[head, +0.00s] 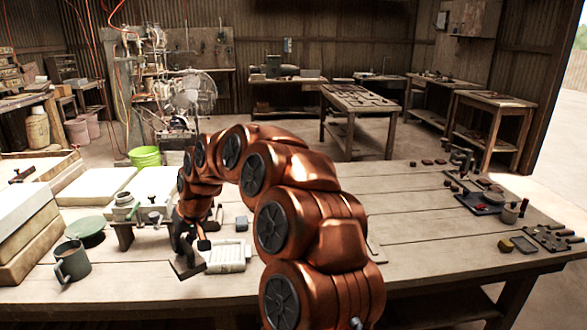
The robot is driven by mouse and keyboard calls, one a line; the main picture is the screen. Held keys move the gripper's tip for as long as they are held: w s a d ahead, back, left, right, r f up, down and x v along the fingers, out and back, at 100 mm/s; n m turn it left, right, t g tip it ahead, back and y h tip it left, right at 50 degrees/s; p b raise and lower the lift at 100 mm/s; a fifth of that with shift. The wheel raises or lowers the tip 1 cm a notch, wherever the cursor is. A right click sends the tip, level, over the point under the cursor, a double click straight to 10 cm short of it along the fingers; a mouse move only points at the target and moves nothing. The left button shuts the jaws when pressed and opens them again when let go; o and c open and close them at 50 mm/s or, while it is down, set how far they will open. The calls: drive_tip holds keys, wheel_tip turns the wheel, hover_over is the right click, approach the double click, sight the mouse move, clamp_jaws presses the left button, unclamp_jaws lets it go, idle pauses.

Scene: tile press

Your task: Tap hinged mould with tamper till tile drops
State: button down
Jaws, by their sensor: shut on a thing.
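My copper-coloured arm arches over the bench, and my gripper (190,232) points down at its front left. It is shut on a small dark tool, which looks like the tamper (204,243); the arm's end hides most of its handle. A dark angled piece (187,266), possibly part of the hinged mould, stands just below my gripper. A pale slotted tray-like piece (227,259) lies flat just right of it. I cannot tell whether the tamper touches either one. No separate tile can be made out.
A dark mug (72,263) and a green round dish (86,231) stand left. A small grey block (242,223) lies nearby. Pale slabs (95,187) fill the far left. Tools and trays (483,203) lie right; the middle right bench is clear.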

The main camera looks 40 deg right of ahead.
drive_tip(key=w+d+r+m+h+p, duration=0.1)
drive_tip(key=d+r+m+p, duration=0.15)
drive_tip(key=d, duration=0.55)
drive_tip(key=w+d+r+m+p, duration=0.1)
drive_tip(key=d+r+p, duration=0.15)
drive_tip(key=d, duration=0.65)
drive_tip(key=s+d+r+m+h+p, duration=0.1)
drive_tip(key=s+d+m+p, duration=0.2)
drive_tip(key=d, duration=0.7)
drive_tip(key=s+d+r+m+h+p, duration=0.15)
drive_tip(key=s+d, duration=0.25)
drive_tip(key=d, duration=0.6)
drive_tip(key=shift+n+y, duration=0.35)
drive_tip(key=shift+n, duration=0.15)
drive_tip(key=shift+a+f, duration=0.15)
drive_tip(key=shift+f, duration=1)
drive_tip(key=shift+a+f, duration=0.15)
drive_tip(key=shift+f, duration=0.95)
wheel_tip(320, 180, down, 5)
drive_tip(key=shift+b, duration=1.2)
wheel_tip(320, 180, up, 5)
drive_tip(key=shift+f, duration=0.15)
